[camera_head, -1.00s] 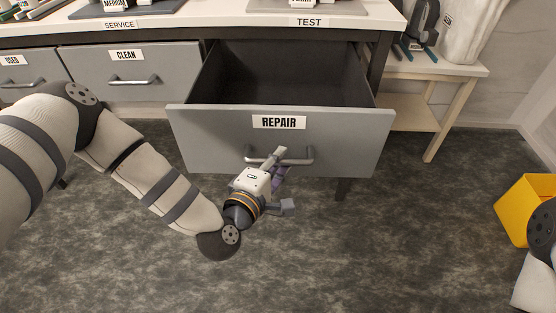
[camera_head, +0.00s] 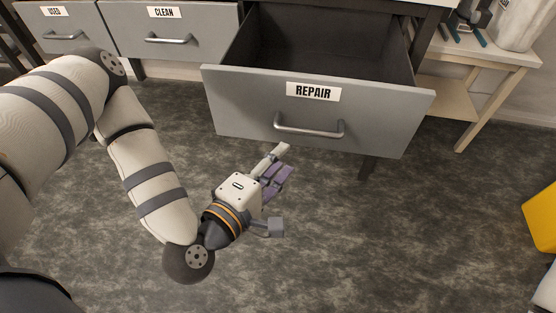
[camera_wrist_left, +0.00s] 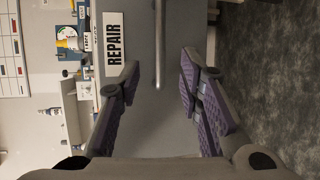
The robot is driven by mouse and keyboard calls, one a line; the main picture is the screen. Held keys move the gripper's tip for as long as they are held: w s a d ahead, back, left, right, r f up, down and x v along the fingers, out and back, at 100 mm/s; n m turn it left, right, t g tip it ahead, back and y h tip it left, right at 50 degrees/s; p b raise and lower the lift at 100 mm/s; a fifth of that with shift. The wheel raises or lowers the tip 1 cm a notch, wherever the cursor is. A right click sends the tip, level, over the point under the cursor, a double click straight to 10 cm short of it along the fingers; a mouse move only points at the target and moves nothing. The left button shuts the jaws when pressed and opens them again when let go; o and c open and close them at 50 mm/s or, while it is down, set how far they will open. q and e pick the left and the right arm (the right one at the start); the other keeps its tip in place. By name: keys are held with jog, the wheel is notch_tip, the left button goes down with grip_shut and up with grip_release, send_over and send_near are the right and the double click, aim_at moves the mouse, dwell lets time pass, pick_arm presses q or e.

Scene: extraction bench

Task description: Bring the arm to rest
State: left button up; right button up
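My left gripper (camera_head: 279,188) is open and empty, in front of the REPAIR drawer and a little below its handle. In the left wrist view its two purple-padded fingers (camera_wrist_left: 159,88) are spread wide, with the drawer's bar handle (camera_wrist_left: 160,45) beyond and between them, not touching. The REPAIR drawer (camera_head: 250,112) is pulled out and looks empty where its inside shows. Its handle (camera_head: 309,131) is clear of the gripper. My right gripper is not in view.
The CLEAN drawer (camera_head: 200,20) and the USED drawer (camera_head: 85,20) are shut at the upper left. A pale side table (camera_head: 490,60) stands at the right, and a yellow bin (camera_head: 541,215) is at the right edge. The floor between is clear.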

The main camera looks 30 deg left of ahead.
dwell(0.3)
pick_arm(q)
jog(key=s+d+f+m+g+h+p, duration=0.1)
jog(key=s+d+f+m+g+h, duration=0.15)
jog(key=s+f+m+g, duration=0.35)
jog(key=s+d+f+m+g+h+p, duration=0.1)
jog(key=s+d+f+m+g, duration=0.25)
jog(key=s, duration=0.45)
jog(key=s+a+f+m+g+y+p, duration=0.1)
jog(key=s+a+m+g, duration=0.3)
jog(key=s, duration=0.5)
jog(key=s+a+f+m+g+y+p, duration=0.1)
jog(key=s+a+m+g+y, duration=0.2)
jog(key=s+a, duration=0.5)
jog(key=shift+s+a+f+m+g+y, duration=0.35)
jog(key=shift+s+g+y, duration=0.15)
jog(key=shift+g+y, duration=0.3)
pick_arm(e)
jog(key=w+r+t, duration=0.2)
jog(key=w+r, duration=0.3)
